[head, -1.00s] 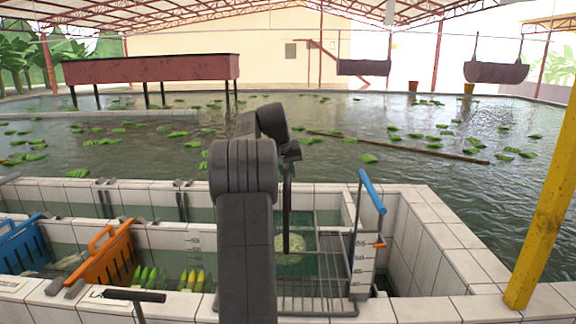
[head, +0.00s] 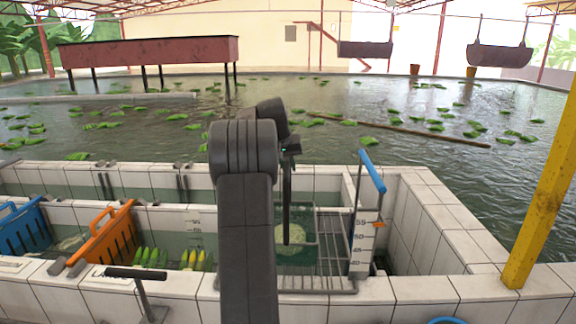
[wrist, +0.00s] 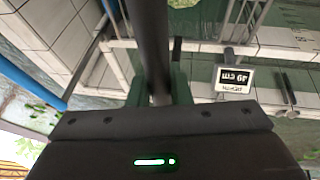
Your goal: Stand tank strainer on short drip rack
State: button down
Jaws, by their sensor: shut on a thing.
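My gripper (wrist: 160,95) is shut on an upright dark pole, which I take for the handle of the tank strainer (wrist: 148,30). In the head view the strainer's pole (head: 287,205) hangs beside my arm, over the tiled tank. A pale round patch (head: 290,238) shows around the pole's lower end; I cannot tell whether it is the strainer's head or something in the water. A grey wire rack (head: 332,240), likely the short drip rack, stands just right of the pole. A 19 cm sign (wrist: 235,78) hangs by its bars in the wrist view.
A blue-handled bar (head: 372,172) and a depth scale (head: 364,245) stand right of the rack. Orange (head: 100,240) and blue (head: 22,228) crates sit at the left. Tiled walls (head: 450,235) edge the tank. A yellow post (head: 545,190) stands at the right.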

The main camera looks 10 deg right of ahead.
jog(key=shift+f, duration=0.3)
dwell(0.4)
jog(key=c, duration=1.3)
grip_release()
jog(key=shift+o, duration=0.2)
jog(key=b+v, duration=0.1)
jog(key=v, duration=1.3)
jog(key=shift+b, duration=0.35)
jog(key=shift+f, duration=0.2)
jog(key=p+x, duration=0.1)
jog(key=x, duration=1.2)
jog(key=shift+w+d+f, duration=0.1)
jog(key=shift+d+f, duration=0.05)
jog(key=shift+f, duration=0.1)
jog(key=shift+r, duration=0.1)
